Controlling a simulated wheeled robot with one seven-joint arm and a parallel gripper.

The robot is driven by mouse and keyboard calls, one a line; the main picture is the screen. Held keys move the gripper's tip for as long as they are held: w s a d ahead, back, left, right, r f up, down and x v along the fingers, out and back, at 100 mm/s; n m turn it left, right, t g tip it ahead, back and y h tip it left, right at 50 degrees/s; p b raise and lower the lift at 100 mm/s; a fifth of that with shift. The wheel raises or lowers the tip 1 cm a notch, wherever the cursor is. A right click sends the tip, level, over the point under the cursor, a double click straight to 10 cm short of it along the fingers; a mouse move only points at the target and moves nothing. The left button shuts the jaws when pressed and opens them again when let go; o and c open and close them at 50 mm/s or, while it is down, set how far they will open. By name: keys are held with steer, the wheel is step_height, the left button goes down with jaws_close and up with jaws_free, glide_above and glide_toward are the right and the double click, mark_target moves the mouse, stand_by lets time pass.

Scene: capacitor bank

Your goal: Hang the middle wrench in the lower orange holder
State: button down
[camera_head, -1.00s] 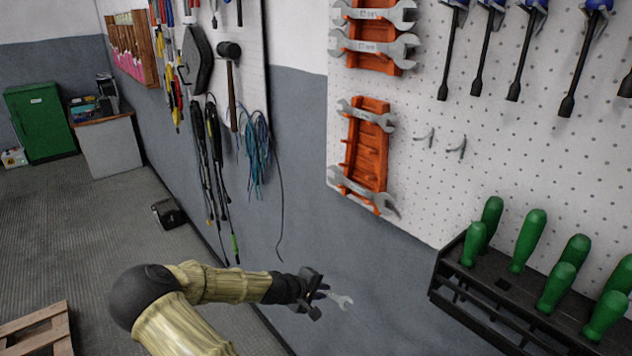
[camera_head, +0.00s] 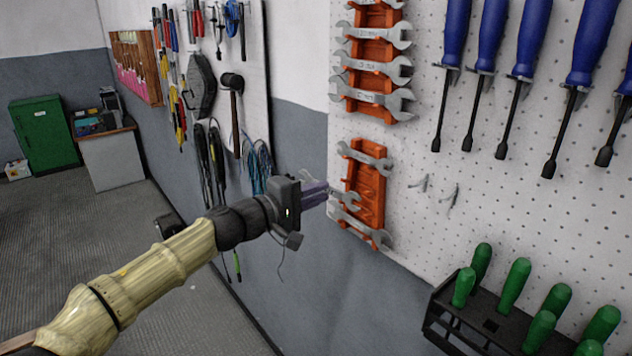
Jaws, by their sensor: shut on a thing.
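The lower orange holder (camera_head: 371,190) hangs on the white pegboard, below a second orange holder. A grey wrench (camera_head: 364,158) hangs across its top and another grey wrench (camera_head: 361,229) across its bottom. My gripper (camera_head: 318,194) is at the holder's left side, shut on the middle wrench (camera_head: 347,201). That wrench's open jaw end points right and overlaps the middle of the holder in the picture.
The upper orange holder (camera_head: 372,50) carries several wrenches. Blue screwdrivers (camera_head: 532,40) hang at the upper right. A black rack (camera_head: 455,330) with green-handled tools juts out at the lower right. Two empty hooks (camera_head: 437,190) sit right of the lower holder.

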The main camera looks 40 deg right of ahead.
steer(key=shift+s+a+r, duration=0.1)
steer(key=shift+s+r, duration=0.1)
steer(key=shift+r, duration=0.35)
steer(key=shift+w+d+f+b, duration=0.1)
steer(key=shift+d+f+b, duration=0.4)
steer(key=shift+d, duration=1.1)
steer(key=shift+w+d+f+b, duration=0.2)
steer(key=shift+d+b, duration=0.55)
steer(key=shift+d, duration=0.85)
steer(key=shift+w+d+f+b, duration=0.1)
steer(key=shift+d+f+b, duration=0.45)
steer(key=shift+d, duration=1.05)
steer(key=shift+r, duration=0.1)
